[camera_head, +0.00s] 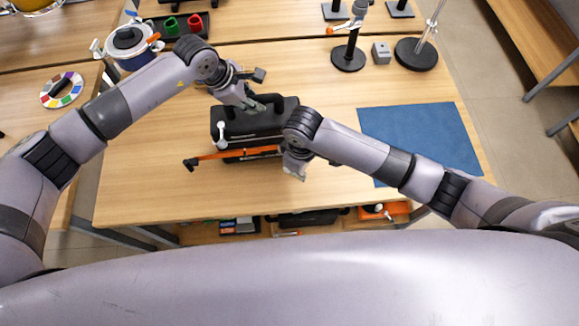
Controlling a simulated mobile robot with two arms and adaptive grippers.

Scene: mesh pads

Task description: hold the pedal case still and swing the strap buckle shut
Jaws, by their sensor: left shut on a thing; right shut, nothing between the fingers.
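The black pedal case (238,129) stands on the wooden table near its front edge. My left gripper (253,106) comes from behind and is shut at the black handle on top of the case. An orange strap (255,152) runs along the front of the case. The orange strap buckle (205,158) sticks out past the case's left side, with a dark end, and looks swung open. My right gripper (294,170) is shut and empty at the front right corner of the case. My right wrist hides the case's right end.
A blue mat (420,135) lies on the right. Behind stand a round black-based stand (348,57), a small grey block (381,53) and another stand (416,53). A pot (130,45) and a colored ring (62,90) are at left. The table's front left is clear.

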